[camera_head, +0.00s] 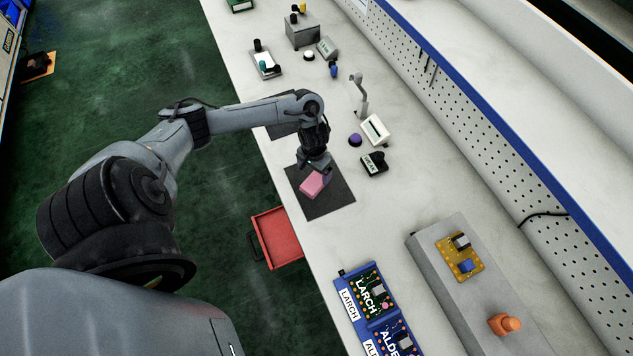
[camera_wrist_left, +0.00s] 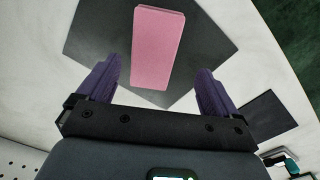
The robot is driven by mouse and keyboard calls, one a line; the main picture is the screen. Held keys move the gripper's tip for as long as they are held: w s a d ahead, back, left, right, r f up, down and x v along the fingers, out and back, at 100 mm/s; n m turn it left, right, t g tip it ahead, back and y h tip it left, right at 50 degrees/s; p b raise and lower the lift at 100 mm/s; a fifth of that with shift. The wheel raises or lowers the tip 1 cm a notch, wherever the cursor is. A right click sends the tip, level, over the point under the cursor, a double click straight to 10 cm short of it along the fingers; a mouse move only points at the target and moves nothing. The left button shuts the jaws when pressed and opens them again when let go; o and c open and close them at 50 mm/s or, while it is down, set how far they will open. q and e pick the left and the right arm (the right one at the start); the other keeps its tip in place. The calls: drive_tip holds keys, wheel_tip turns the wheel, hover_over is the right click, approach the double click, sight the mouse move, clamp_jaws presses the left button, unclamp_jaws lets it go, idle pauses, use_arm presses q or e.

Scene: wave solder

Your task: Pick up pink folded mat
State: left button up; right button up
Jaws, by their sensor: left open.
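The pink folded mat (camera_head: 313,184) lies on a dark square pad (camera_head: 334,203) on the white bench. In the left wrist view the pink folded mat (camera_wrist_left: 158,47) shows as a pink oblong on the dark pad (camera_wrist_left: 92,38). My left gripper (camera_head: 318,166) is over the far part of the mat, pointing down. In the wrist view its two purple fingers (camera_wrist_left: 155,88) are spread wide, with the mat ahead of and between them. Nothing is in its grip. My right gripper is not in view.
A second dark pad (camera_head: 281,130) lies farther along the bench. A black device (camera_head: 374,164), a purple round item (camera_head: 355,140) and a white box (camera_head: 375,130) stand to the right. A red bin (camera_head: 277,237) is beside the bench edge. A blue circuit-board holder (camera_head: 344,277) is nearer.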

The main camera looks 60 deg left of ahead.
sight(316, 179)
use_arm(q)
drive_tip(key=shift+w+d+f+b, duration=0.1)
drive_tip(key=shift+f+b, duration=0.15)
drive_tip(key=shift+f, duration=0.65)
drive_tip(key=shift+d+f+b, duration=0.15)
drive_tip(key=shift+f+b, duration=0.05)
drive_tip(key=shift+f, duration=0.7)
drive_tip(key=shift+w+d+f+b, duration=0.1)
drive_tip(key=shift+f+b, duration=0.15)
drive_tip(key=shift+f, duration=0.65)
drive_tip(key=c, duration=1)
drive_tip(key=shift+r, duration=0.1)
drive_tip(key=shift+c, duration=0.2)
